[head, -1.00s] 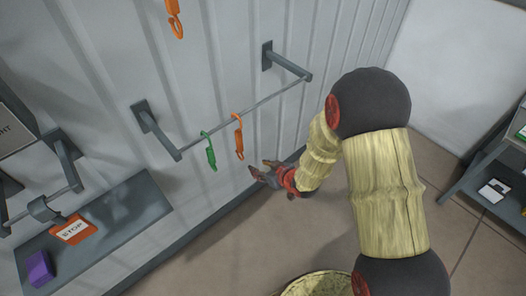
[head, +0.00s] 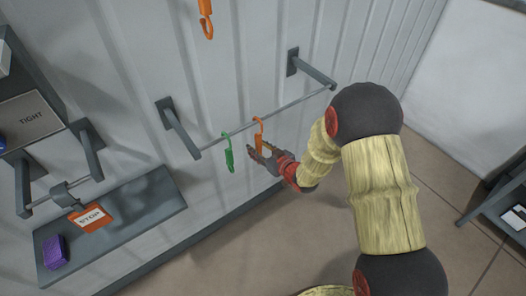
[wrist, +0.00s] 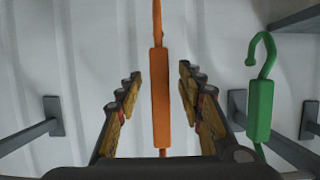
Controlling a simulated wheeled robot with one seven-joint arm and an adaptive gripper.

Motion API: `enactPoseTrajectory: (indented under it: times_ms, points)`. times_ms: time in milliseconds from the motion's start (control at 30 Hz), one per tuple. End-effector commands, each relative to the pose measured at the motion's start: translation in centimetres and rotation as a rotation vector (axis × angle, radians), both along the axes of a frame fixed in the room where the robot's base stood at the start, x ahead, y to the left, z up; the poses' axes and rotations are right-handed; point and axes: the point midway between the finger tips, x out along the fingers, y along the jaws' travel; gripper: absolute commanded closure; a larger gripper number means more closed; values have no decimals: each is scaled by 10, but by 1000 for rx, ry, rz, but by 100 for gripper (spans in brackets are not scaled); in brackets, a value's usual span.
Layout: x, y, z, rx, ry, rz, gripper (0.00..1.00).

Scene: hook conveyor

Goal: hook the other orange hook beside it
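An orange hook (head: 258,134) hangs on the thin grey rail (head: 285,106), to the right of a green hook (head: 228,155). Another orange hook (head: 206,20) is higher up at the top edge of the head view, and its upper end is cut off. My gripper (head: 262,152) is at the lower part of the orange hook on the rail. In the wrist view my gripper (wrist: 159,82) is open, with that orange hook's body (wrist: 160,105) between its fingers and gaps on both sides. The green hook (wrist: 261,105) is just right of the fingers.
Grey brackets (head: 178,128) hold the rail out from the ribbed wall. At the left, a grey shelf (head: 135,225) carries a purple block (head: 54,251), and an orange STOP sign (head: 90,218) hangs above it.

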Motion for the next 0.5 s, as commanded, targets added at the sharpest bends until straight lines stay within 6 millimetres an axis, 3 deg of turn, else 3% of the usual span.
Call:
enactPoseTrajectory:
  times_ms: [300,500]
  points:
    - [3,2,-1,0,0,0,62]
    - [2,1,-1,0,0,0,73]
